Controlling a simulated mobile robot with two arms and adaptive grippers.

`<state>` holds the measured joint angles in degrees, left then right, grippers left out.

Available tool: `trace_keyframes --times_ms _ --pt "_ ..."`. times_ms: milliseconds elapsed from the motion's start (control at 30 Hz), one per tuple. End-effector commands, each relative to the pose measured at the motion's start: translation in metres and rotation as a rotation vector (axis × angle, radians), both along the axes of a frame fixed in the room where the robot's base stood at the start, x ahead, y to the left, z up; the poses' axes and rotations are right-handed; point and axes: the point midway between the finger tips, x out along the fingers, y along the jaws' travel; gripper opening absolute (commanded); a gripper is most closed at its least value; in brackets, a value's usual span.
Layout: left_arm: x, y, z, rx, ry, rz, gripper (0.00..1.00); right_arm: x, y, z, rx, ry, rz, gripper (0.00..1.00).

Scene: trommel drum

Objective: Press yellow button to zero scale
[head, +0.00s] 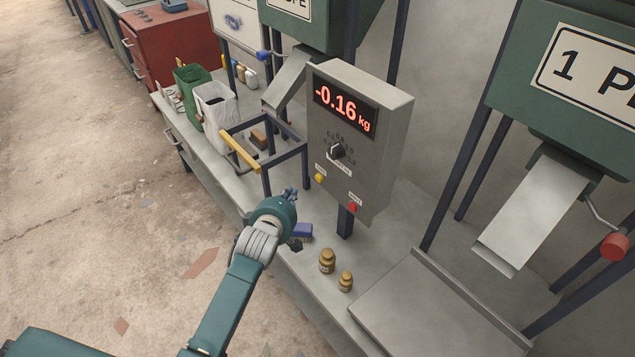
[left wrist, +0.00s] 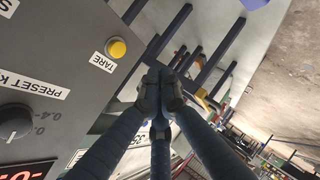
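The grey scale box (head: 379,117) stands on a post, its red display (head: 343,108) reading -0.16 kg. The yellow button (head: 319,177) is at the lower left of its face. In the left wrist view the yellow button (left wrist: 117,47) sits beside a TARE label (left wrist: 102,63). My left gripper (head: 290,194) is in front of and below the button, apart from it. In the left wrist view its fingertips (left wrist: 160,92) are together with nothing between them, and the button is left of and above them. My right gripper is not in view.
A red button (head: 352,207) and a black dial knob (head: 336,151) are on the same face. Two brass weights (head: 327,260) and a blue brush-like item (head: 302,231) are on the bench below. A dark frame with a yellow bar (head: 240,152) stands left of the box.

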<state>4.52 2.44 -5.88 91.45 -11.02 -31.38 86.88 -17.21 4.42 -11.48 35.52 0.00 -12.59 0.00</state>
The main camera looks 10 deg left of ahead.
Motion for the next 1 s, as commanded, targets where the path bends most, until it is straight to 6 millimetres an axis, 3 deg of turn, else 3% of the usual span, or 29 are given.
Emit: trace_keyframes --times_ms 200,400,1000 --pt "0.026 -0.021 -0.003 -0.002 -0.003 -0.001 0.0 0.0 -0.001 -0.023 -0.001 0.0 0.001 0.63" --pt "0.041 -0.031 -0.002 -0.001 -0.001 0.0 0.0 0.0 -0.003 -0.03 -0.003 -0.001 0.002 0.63" --pt "0.046 -0.036 0.0 0.0 0.0 0.0 0.0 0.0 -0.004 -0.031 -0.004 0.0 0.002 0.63"
